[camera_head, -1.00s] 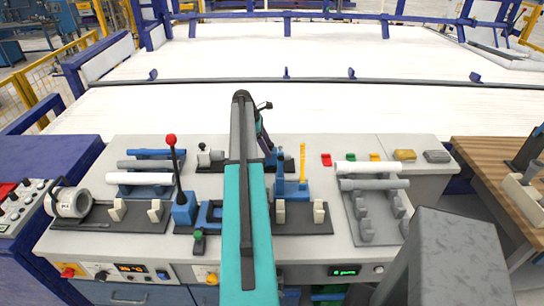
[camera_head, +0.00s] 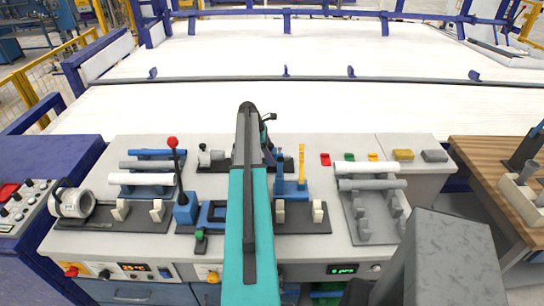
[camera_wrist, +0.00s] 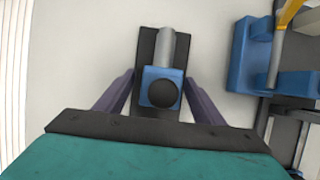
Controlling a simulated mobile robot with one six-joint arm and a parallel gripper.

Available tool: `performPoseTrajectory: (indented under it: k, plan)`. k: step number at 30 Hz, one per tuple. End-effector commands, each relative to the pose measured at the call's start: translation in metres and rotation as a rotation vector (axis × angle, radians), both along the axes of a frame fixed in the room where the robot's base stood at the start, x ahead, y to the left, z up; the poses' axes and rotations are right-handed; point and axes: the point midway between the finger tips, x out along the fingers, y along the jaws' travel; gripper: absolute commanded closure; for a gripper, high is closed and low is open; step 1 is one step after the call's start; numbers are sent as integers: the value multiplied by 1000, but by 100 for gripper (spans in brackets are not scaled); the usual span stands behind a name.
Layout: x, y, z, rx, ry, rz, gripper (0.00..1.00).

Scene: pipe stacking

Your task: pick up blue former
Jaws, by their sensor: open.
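In the wrist view a blue block (camera_wrist: 160,72) with a round black knob (camera_wrist: 164,95) sits on a dark base plate (camera_wrist: 148,45). A grey cylinder extends from the block. It appears to be the blue former. My gripper (camera_wrist: 160,80) is open, with one dark finger on each side of the block. I see no contact, and the height gap cannot be told. In the head view part of this blue piece (camera_head: 271,157) shows just right of my arm, which hides the rest. The gripper's fingers are hidden there.
A blue clamp (camera_wrist: 246,68) with a yellow handle stands close on the right in the wrist view. In the head view a red-knobbed lever (camera_head: 173,142), white and grey pipes (camera_head: 366,167) and a grey rack share the worktop (camera_head: 330,240). A ribbed white bed lies behind.

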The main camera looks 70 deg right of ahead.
Motion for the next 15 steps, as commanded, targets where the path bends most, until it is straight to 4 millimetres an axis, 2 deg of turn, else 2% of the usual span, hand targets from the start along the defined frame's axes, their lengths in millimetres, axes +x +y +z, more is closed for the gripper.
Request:
performPoseTrajectory:
  k: [6,8,15]
  plan:
    - [0,0,0,0,0,0,38]
    - [1,0,0,0,0,1,46]
    - [1,0,0,0,0,1,86]
